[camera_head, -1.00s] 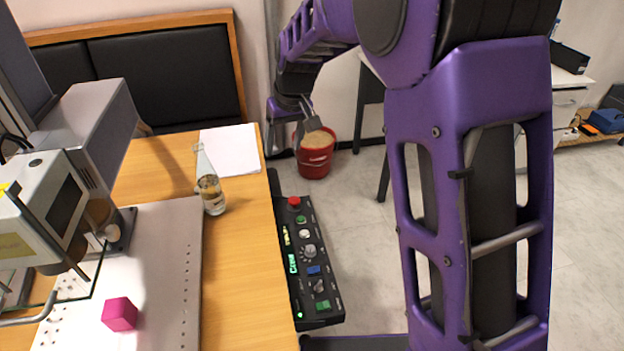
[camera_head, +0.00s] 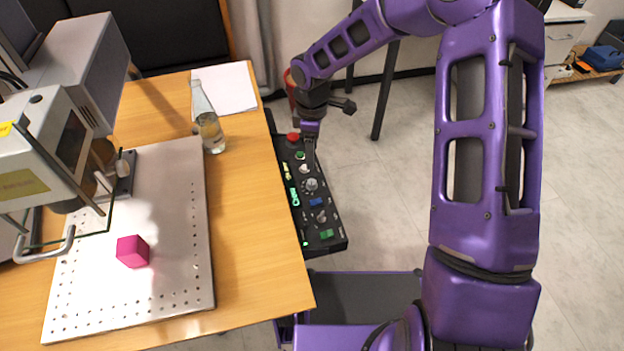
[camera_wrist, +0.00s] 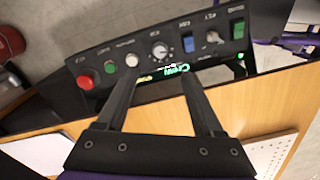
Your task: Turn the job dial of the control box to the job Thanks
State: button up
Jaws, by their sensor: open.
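The black control box (camera_head: 325,222) hangs along the right edge of the wooden table. Its dial (camera_head: 311,185), a grey knob ringed by marks, sits mid-panel; it also shows in the wrist view (camera_wrist: 160,51). A green lit display (camera_wrist: 178,72) lies beside the dial; its text is turned over and I cannot read it surely. My gripper (camera_head: 309,153) is above the red-button end of the box in the head view. In the wrist view my gripper (camera_wrist: 157,82) is open and empty, its two fingers pointing toward the panel, with the dial beyond and between the tips, apart from them.
The panel also has a red button (camera_wrist: 86,82), a green button (camera_wrist: 110,68), a white knob (camera_wrist: 131,60), a blue switch (camera_wrist: 188,43) and a key switch (camera_wrist: 213,36).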

aim_at(312, 181)
notch_tip(312, 181, down, 11)
jog(key=shift+f+b, duration=0.2)
jog(key=shift+b, duration=0.6)
grip_shut()
